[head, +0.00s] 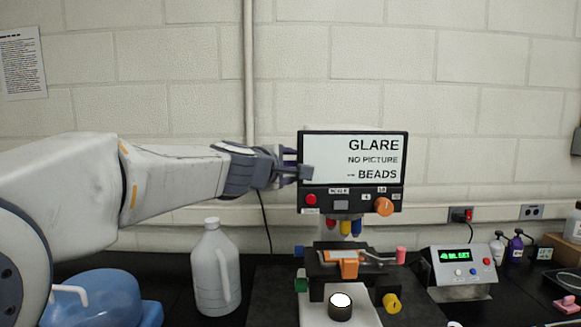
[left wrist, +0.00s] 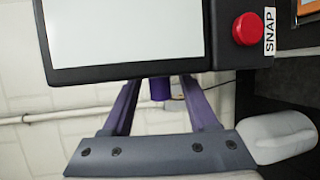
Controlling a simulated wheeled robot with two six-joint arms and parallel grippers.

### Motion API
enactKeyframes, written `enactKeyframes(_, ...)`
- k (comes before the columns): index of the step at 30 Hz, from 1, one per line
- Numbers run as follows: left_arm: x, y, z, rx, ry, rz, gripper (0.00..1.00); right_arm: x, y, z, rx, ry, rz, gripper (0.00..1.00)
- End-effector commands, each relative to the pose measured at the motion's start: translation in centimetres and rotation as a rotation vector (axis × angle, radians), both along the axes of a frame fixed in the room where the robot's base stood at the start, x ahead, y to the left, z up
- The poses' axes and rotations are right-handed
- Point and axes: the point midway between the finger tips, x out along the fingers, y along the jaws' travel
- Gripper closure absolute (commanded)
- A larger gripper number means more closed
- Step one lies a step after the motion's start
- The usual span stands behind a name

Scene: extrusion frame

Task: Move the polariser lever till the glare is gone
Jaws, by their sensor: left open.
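The monitor (head: 330,150) reads GLARE, NO PICTURE and BEADS. My left gripper (head: 298,165) is at the monitor's left edge, with its fingers partly over the bezel. In the left wrist view my left gripper (left wrist: 160,80) is open, its two fingers apart near the monitor's edge (left wrist: 120,77). A small purple cylinder (left wrist: 160,90) shows between the fingers, seemingly apart from both. It may be the end of the polariser lever, but I cannot tell for sure. No lever is clearly marked in the head view. My right gripper is not in view.
Below the screen are a red button (head: 311,199) and an orange knob (head: 383,206). Coloured objectives (head: 346,227) hang above a stage with an orange clip (head: 348,268). A white jug (head: 215,270) stands left. A control box (head: 460,268) stands right.

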Motion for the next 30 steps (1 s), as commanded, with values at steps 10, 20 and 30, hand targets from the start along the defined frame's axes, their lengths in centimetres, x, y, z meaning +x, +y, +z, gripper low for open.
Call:
enactKeyframes(10, -0.03, -0.01, 0.00, 0.001, 0.000, -0.001, 0.98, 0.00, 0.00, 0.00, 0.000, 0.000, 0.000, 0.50)
enactKeyframes(20, -0.04, -0.01, -0.02, 0.001, 0.001, -0.001, 1.00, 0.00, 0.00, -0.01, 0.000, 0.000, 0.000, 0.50)
enactKeyframes(30, -0.05, 0.00, -0.04, 0.001, 0.001, -0.001, 1.00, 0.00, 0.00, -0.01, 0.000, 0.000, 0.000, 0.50)
